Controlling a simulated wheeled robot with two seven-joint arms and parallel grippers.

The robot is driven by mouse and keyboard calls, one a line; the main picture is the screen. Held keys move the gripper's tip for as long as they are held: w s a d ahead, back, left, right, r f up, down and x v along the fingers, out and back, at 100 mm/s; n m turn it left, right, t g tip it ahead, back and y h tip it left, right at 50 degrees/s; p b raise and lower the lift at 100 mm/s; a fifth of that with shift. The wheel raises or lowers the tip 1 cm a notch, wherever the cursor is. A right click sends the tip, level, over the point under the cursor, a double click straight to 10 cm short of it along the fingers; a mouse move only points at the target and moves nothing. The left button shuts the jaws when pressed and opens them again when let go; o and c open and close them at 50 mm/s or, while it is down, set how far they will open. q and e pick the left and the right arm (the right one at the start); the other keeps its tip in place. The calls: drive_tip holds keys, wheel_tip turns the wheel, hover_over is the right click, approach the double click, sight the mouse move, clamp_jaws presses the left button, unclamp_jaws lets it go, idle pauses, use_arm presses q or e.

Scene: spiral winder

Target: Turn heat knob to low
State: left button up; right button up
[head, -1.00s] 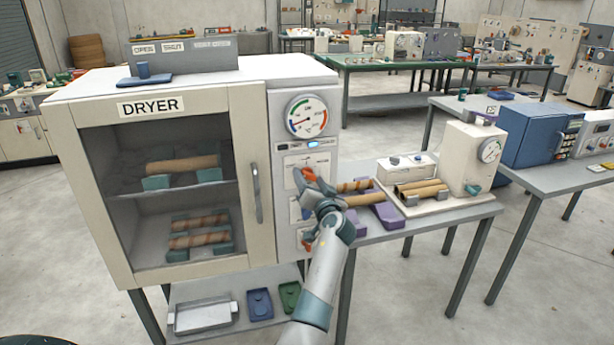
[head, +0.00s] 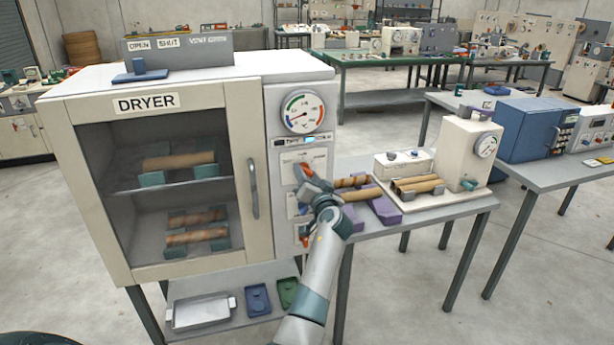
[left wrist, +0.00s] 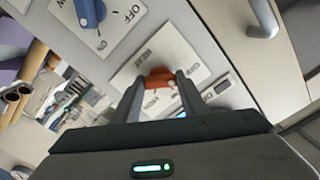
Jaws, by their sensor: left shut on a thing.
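The dryer (head: 200,90) stands at the left with its glass door closed. On its right-hand control panel, the orange-red heat knob (head: 306,170) is partly hidden by my left gripper (head: 308,182). In the left wrist view the orange-red knob (left wrist: 158,78) sits between the two fingers of my left gripper (left wrist: 158,88), which is shut on it. The white plate (left wrist: 135,62) behind it reads HEAT, with a scale partly covered by the fingers. I cannot tell the exact setting. My right gripper is not in view.
A round gauge (head: 304,112) is above the knob. A blue knob (left wrist: 90,12) with OFF and ON marks is on the same panel. The door handle (head: 253,188) is left of the panel. A table (head: 440,215) with cardboard tubes and a cream machine stands close at the right.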

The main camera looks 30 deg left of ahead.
use_arm(q)
drive_tip(key=shift+m, duration=1)
drive_tip(key=m, duration=0.2)
drive_tip(key=shift+r+m, duration=0.1)
drive_tip(key=shift+m, duration=0.2)
drive_tip(key=m+p, duration=0.1)
drive_tip(key=m, duration=0.2)
drive_tip(key=shift+m, duration=0.3)
drive_tip(key=shift+m+p, duration=0.65)
drive_tip(key=shift+m, duration=0.75)
drive_tip(key=o, duration=1)
drive_tip(key=shift+a, duration=0.1)
drive_tip(key=shift+o, duration=0.2)
